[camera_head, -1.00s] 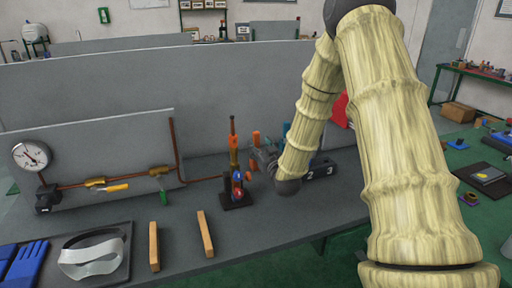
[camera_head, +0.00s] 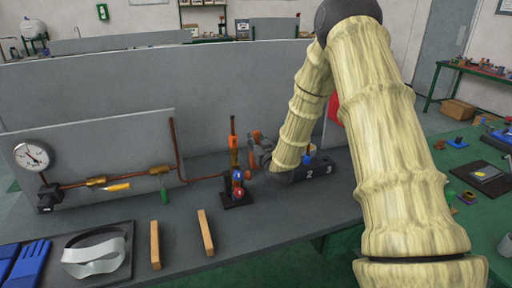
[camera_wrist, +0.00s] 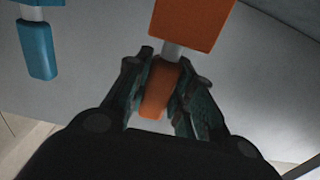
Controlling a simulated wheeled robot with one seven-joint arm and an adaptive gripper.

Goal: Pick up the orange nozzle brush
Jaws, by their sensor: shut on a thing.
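The orange nozzle brush (camera_wrist: 193,20) shows in the wrist view as an orange block at the top, a pale shaft below it and a smaller orange piece lower down. My gripper (camera_wrist: 167,68) has its two dark fingers closed on either side of that lower orange piece. In the head view my gripper (camera_head: 262,152) is above the bench, just right of the copper burner stand, with a bit of orange (camera_head: 256,135) showing by it. The arm and gripper hide much of that area.
A similar blue tool (camera_wrist: 37,48) hangs at left in the wrist view. The numbered dark block (camera_head: 318,171) is right of the gripper. Two wooden strips (camera_head: 205,232) lie in front.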

